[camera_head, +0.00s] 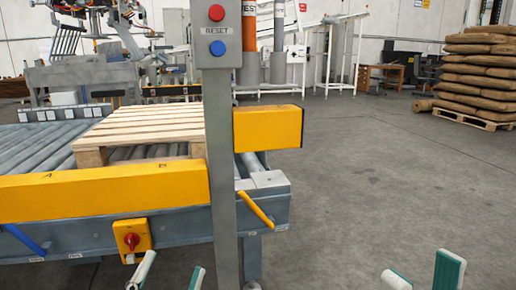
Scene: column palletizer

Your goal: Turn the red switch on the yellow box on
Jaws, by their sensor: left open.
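The yellow box (145,231) is mounted on the side of the grey conveyor frame, at the lower left. The red switch (131,240) is a round knob on its front; its exact setting is too small to tell. My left gripper (171,272) is at the bottom edge, below and a little right of the box. Its two fingers are apart, with nothing between them, and do not appear to touch the box. My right gripper (421,274) is at the bottom right, far from the box, with fingers apart and empty.
A grey post (222,170) with a red button (216,13) and a blue button (217,48) stands right of the box. A wooden pallet (150,122) lies on the conveyor rollers. A yellow lever (256,209) sticks out right of the post. Open floor (370,180) lies to the right.

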